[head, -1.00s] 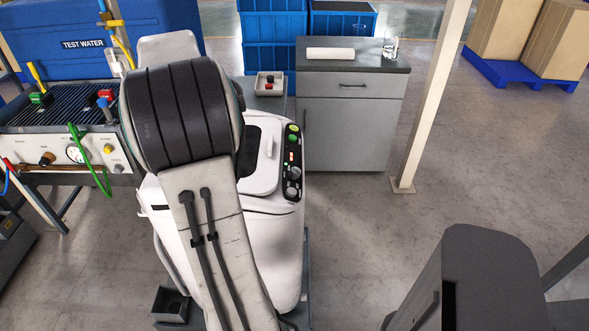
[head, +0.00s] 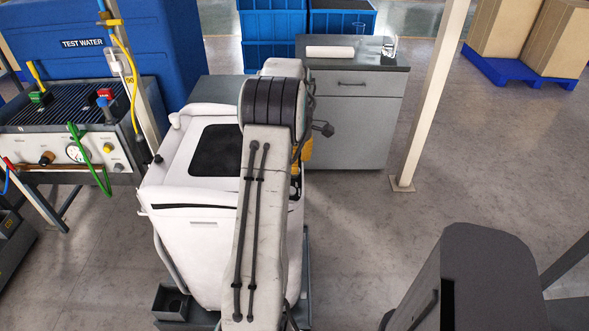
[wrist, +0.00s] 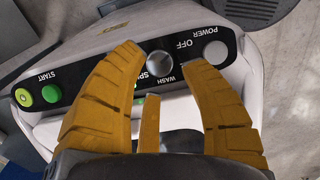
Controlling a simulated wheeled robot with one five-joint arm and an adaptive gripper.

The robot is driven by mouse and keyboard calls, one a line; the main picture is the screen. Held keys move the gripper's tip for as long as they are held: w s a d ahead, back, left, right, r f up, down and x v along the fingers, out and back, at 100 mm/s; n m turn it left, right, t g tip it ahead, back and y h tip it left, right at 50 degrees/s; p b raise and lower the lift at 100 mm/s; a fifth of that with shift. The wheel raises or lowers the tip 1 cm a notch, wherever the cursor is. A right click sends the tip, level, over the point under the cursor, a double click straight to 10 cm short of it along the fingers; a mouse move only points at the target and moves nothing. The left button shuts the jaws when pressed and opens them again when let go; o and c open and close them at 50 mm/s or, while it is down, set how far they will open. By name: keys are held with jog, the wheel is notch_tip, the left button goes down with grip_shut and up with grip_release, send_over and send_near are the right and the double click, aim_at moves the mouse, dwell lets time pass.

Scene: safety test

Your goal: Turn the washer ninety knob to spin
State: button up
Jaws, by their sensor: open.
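The white washer (head: 185,250) stands left of centre in the head view, and my arm covers its control panel there. In the wrist view the black panel (wrist: 100,81) appears upside down. A round silver knob (wrist: 160,64) sits on it, with WASH and OFF lettering close by and a partly hidden label starting "SP". My gripper (wrist: 160,58) is open, its yellow fingers on either side of this knob with gaps visible. Contact cannot be told. In the head view only a bit of yellow finger shows beside my arm.
A pale round control (wrist: 215,50) sits by the POWER label and a green button (wrist: 51,93) by START. A grey cabinet (head: 354,125) stands behind the washer, with a cream post (head: 428,95) to its right. A dark grey box (head: 485,275) is front right.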

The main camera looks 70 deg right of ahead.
jog(key=shift+f, duration=1.6)
grip_shut()
